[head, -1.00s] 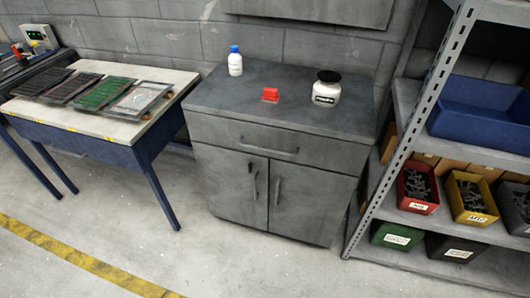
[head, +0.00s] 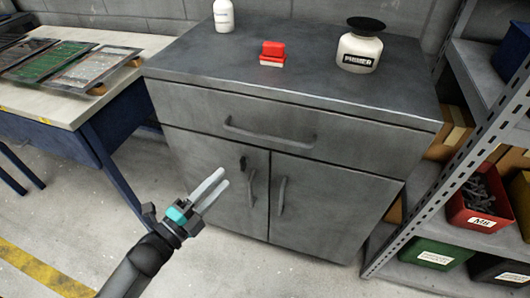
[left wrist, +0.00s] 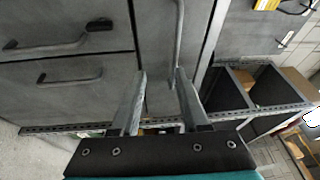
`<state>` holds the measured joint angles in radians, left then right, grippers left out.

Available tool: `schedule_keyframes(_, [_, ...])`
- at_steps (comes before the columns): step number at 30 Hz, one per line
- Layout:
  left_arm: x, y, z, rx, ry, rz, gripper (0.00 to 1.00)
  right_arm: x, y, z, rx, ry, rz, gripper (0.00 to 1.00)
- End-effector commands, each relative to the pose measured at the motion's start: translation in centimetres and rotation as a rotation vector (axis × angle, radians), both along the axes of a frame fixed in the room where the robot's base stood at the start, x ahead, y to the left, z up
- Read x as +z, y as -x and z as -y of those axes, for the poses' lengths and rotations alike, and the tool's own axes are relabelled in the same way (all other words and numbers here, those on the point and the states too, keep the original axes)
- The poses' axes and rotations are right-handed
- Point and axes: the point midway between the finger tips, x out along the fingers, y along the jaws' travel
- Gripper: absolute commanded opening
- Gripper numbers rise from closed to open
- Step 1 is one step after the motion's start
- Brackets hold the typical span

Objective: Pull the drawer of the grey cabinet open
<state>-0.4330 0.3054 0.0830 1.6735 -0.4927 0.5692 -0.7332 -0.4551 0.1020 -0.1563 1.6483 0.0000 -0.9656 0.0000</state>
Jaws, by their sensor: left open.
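The grey cabinet (head: 215,205) stands against the wall with its wide top drawer (head: 190,105) flush and closed. The drawer's bar handle (head: 270,135) is free. My left gripper (head: 224,177) is open and empty, in front of the left door and lower than the drawer handle, to its left in the head view. The left wrist view is turned on its side: the drawer handle (left wrist: 179,35) runs upright there, beyond the tips of my open left gripper (left wrist: 160,75), close in line with the right finger. My right gripper is not in view.
Two door handles (head: 281,196) and a small black fitting (head: 242,163) stick out below the drawer. A red block (head: 272,53), a primer jar (head: 359,50) and a white bottle (head: 223,16) stand on top. A table is left, a metal shelf (head: 430,215) right.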

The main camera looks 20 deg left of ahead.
Motion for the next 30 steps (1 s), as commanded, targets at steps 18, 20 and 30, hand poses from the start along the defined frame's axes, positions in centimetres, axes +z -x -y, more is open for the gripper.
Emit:
schedule_keyframes(18, [3.2, -4.8, 3.4, -0.061, -0.096, 0.135, 0.45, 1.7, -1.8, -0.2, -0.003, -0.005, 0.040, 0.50])
schedule_keyframes(20, [3.3, -5.8, 3.8, -0.060, -0.097, 0.134, 0.45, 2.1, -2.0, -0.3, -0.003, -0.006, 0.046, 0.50])
schedule_keyframes(30, [4.3, -10.7, 6.1, -0.058, -0.094, 0.131, 0.45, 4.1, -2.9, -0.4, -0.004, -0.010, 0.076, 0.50])
